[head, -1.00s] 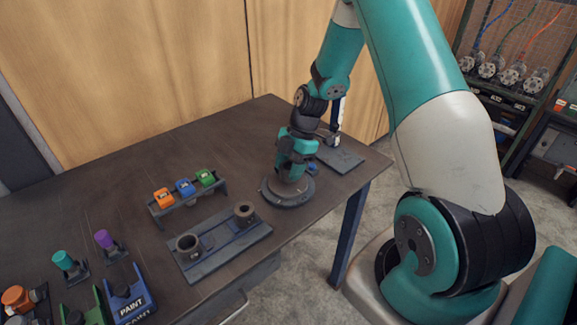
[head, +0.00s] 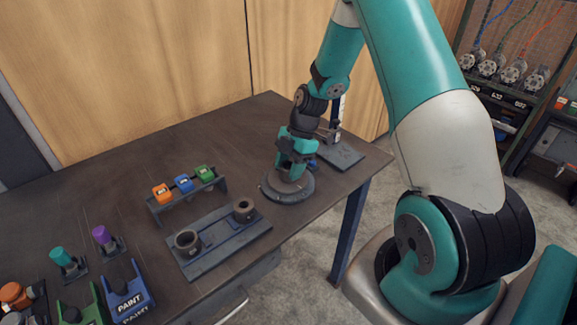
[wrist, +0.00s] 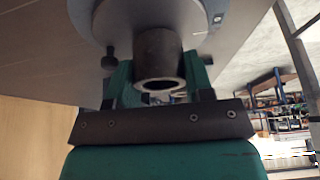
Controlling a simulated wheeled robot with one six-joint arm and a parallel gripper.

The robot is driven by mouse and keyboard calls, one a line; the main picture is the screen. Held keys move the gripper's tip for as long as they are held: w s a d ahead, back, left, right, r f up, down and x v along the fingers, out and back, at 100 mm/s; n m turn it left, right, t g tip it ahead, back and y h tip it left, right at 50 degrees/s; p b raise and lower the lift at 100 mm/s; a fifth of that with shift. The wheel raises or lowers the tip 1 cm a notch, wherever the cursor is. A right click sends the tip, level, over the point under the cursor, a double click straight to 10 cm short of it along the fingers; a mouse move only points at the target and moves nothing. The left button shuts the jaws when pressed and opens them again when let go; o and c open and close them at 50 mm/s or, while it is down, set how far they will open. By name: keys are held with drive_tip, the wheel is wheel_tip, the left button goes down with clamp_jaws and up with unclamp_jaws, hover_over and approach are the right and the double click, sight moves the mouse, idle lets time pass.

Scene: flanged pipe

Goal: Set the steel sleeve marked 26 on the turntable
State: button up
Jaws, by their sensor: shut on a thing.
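My gripper (head: 291,167) points down over the round grey turntable (head: 302,191) near the table's right end. In the wrist view my gripper (wrist: 158,80) is shut on a dark steel sleeve (wrist: 157,55), with a green finger on each side. The sleeve's open near end faces the camera, and its far end overlaps the turntable disc (wrist: 195,14). I cannot tell whether it touches the disc or hangs just above it. No number on the sleeve is readable. In the head view the sleeve is mostly hidden by the fingers.
A grey base plate (head: 215,240) left of the turntable bears two upright sleeves, one wider (head: 187,241) and one narrower (head: 244,209). Behind it stands a rack (head: 190,199) with orange, blue and green blocks. A flat plate with a post (head: 340,156) stands close right of the turntable.

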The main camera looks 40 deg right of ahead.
idle(0.4)
drive_tip(key=o, duration=1.2)
drive_tip(key=shift+c, duration=0.3)
drive_tip(key=shift+o, duration=0.5)
drive_tip(key=shift+w+r, duration=0.1)
drive_tip(key=shift+c, duration=0.2)
